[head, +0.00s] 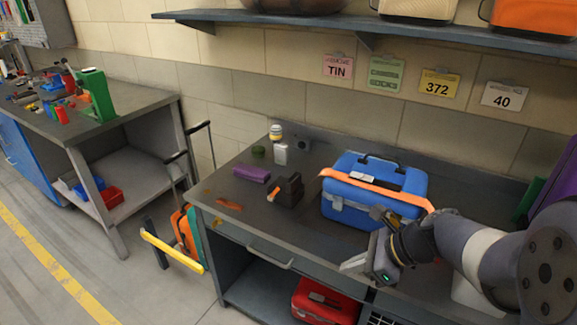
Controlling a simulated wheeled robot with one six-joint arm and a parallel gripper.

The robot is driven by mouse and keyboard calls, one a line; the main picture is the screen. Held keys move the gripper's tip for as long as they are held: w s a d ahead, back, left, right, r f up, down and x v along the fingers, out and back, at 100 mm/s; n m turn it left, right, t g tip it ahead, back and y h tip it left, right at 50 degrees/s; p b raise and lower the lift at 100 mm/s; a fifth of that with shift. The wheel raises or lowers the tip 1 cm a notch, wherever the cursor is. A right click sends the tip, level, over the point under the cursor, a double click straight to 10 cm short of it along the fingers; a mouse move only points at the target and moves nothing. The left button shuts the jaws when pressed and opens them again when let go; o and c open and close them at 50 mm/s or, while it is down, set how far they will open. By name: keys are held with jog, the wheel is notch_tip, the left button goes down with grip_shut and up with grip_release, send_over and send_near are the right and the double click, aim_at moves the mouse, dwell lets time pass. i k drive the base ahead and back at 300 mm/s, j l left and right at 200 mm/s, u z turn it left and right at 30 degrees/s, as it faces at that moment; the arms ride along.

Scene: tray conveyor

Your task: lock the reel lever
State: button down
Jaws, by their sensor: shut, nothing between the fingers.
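A dark block-like unit (291,191) stands on the grey workbench, left of a blue case (346,207). A small orange part (272,196), possibly the reel lever, sticks out at its left side; I cannot tell its position clearly. An orange strap (370,187) lies across the blue case. My gripper (348,266) is shut and empty, in front of the blue case near the bench's front edge. It is apart from the dark unit, to its right and nearer. My arm comes in from the right and hides part of the bench.
On the bench (225,203) lie a purple block (251,173), an orange piece (229,205) and, behind, a white-yellow jar (276,132). A red case (324,302) sits on the lower shelf. A yellow bar (172,250) stands out at left. A wall shelf (290,19) hangs above.

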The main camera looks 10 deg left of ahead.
aim_at(272, 197)
jog(key=i+j+z, duration=0.1)
jog(key=i+j, duration=0.2)
jog(key=i+j+z, duration=0.1)
jog(key=i+j, duration=0.15)
jog(key=j, duration=0.25)
jog(key=i+j+z, duration=0.15)
jog(key=j, duration=0.25)
jog(key=i, duration=0.1)
